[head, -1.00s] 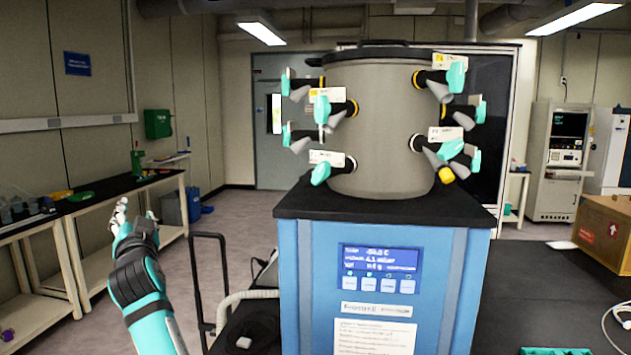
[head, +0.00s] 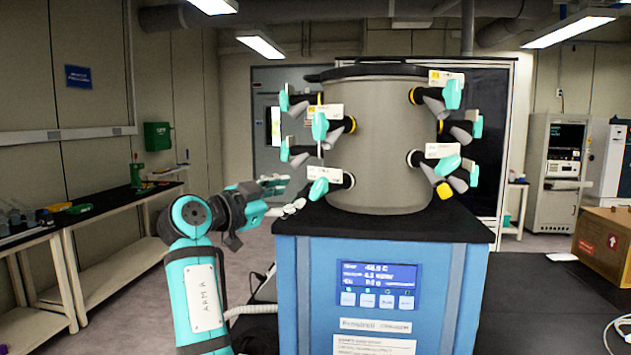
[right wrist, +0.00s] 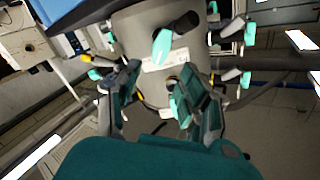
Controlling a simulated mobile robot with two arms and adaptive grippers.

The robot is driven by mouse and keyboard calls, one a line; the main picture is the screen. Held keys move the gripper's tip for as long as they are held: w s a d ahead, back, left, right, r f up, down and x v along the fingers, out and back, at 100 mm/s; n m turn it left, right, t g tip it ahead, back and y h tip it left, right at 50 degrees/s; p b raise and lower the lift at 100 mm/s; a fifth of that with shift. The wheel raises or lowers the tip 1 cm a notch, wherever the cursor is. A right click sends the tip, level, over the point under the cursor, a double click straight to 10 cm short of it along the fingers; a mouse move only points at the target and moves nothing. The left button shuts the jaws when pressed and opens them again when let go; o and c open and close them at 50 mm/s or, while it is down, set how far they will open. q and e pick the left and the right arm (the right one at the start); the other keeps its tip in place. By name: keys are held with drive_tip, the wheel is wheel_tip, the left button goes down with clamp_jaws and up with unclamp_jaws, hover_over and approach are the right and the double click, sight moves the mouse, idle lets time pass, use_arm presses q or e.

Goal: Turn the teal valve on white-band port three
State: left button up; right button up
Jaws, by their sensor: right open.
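The grey drum (head: 378,140) carries several ports with teal valves and small tags; the tag numbers are too small to read, so I cannot tell which port is three. At the front left, a yellow-band port has a teal valve (head: 320,126), and below it a white-band port has another teal valve (head: 318,189). At the front right, a white-band port has a teal valve (head: 447,165). My right gripper (head: 284,195) is open and empty, just left of the lower front-left valve, apparently apart from it. In the right wrist view that valve (right wrist: 162,46) shows beyond the open fingers.
The drum stands on a blue freeze dryer (head: 380,250) with a black top and a lit display (head: 378,275). A cardboard box (head: 605,240) sits on the dark bench at right. Side tables (head: 120,215) stand at left, with open floor between.

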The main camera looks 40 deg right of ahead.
sight(317, 188)
drive_tip(key=d+p, duration=0.1)
drive_tip(key=d, duration=0.2)
drive_tip(key=w+d+p, duration=0.1)
drive_tip(key=d, duration=0.2)
drive_tip(key=d+p, duration=0.1)
drive_tip(key=d, duration=0.2)
drive_tip(key=shift+w+d, duration=0.25)
drive_tip(key=shift+c, duration=0.2)
clamp_jaws()
